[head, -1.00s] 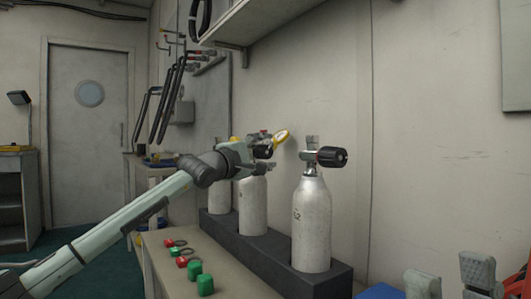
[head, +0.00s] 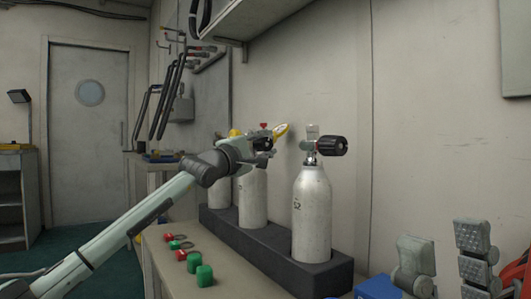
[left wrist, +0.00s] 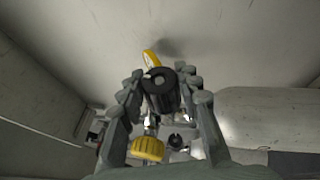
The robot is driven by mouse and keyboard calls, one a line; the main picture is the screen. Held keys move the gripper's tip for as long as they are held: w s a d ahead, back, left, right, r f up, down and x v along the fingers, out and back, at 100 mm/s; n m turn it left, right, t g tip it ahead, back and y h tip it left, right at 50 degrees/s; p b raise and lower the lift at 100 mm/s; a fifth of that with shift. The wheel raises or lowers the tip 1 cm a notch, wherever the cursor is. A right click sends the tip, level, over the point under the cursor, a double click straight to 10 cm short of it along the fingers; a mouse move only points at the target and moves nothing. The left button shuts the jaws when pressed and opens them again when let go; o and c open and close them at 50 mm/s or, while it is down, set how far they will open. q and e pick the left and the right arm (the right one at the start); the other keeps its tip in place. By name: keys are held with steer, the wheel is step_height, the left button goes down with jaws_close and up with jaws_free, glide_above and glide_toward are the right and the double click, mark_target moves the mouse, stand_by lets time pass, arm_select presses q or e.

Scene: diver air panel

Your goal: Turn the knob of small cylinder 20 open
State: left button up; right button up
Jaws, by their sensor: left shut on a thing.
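Three pale cylinders stand upright in a row: a front one (head: 312,215), a middle one (head: 252,197) and a partly hidden far one (head: 220,192). In the left wrist view, the fingers lie on both sides of this knob. A yellow oval tag (head: 282,131) shows just behind it. The front cylinder has its own black knob (head: 332,146), clear of the gripper. My right gripper (head: 446,262) is at the lower right, fingers apart, empty.
A black rack (head: 325,277) holds the cylinders on a bench (head: 225,263) against the wall. Several red and green caps (head: 204,275) lie in front. A blue box (head: 378,288) is near my right gripper. A yellow knob (left wrist: 147,148) is close to my left fingers.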

mark_target(263, 150)
arm_select(q)
steer(key=shift+d+f+n+t+b, duration=0.1)
steer(key=shift+f+n+t+b, duration=0.25)
steer(key=shift+n+t+b, duration=0.2)
steer(key=shift+r+n+t+h, duration=0.2)
steer(key=shift+n+t+h, duration=0.25)
steer(key=shift+t, duration=0.3)
steer(key=shift+n+t+y, duration=0.65)
steer(key=shift+n+t, duration=1.05)
steer(key=shift+t, duration=0.6)
steer(key=shift+r+n, duration=0.1)
steer(key=shift+n, duration=0.2)
steer(key=o, duration=1.2)
steer(key=shift+v, duration=3.8)
